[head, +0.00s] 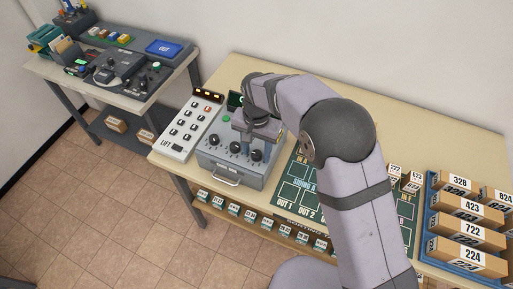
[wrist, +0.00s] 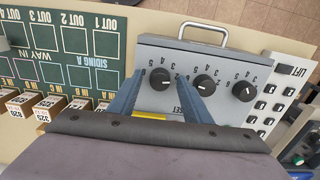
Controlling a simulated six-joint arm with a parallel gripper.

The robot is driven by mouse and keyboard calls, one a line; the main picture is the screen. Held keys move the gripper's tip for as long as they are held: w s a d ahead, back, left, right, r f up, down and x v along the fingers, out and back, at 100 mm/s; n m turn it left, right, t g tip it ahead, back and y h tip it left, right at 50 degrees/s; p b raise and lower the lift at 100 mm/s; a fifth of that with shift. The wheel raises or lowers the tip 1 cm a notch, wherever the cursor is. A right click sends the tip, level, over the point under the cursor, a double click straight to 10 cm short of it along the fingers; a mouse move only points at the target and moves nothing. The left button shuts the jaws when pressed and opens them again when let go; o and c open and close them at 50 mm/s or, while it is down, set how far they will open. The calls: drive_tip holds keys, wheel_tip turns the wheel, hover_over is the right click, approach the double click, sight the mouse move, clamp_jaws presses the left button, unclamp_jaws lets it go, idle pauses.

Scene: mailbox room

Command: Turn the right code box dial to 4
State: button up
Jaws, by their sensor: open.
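The grey code box (head: 228,170) stands on the bench with three black dials in a row on its top. The right dial (head: 256,155) is the leftmost one in the upside-down wrist view (wrist: 160,79). Its printed digits are partly hidden by the fingers, and I cannot tell its setting. The middle dial (wrist: 204,82) and left dial (wrist: 243,91) show beside it. My gripper (wrist: 159,77) is open, with its two blue fingers on either side of the right dial. Whether they touch it, I cannot tell.
The white LIFT panel (head: 188,128) with several switches stands left of the box. The green siding board (head: 291,192) lies to its right, partly behind my arm. A blue tray (head: 434,207) of numbered boxes is at the far right. A handle (head: 224,178) sticks out at the box's front.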

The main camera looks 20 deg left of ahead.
drive_tip(key=shift+c, duration=0.4)
drive_tip(key=c, duration=1)
drive_tip(key=shift+n, duration=0.3)
drive_tip(key=n, duration=0.7)
drive_tip(key=shift+b, duration=0.3)
drive_tip(key=n, duration=0.4)
drive_tip(key=shift+n, duration=2.1)
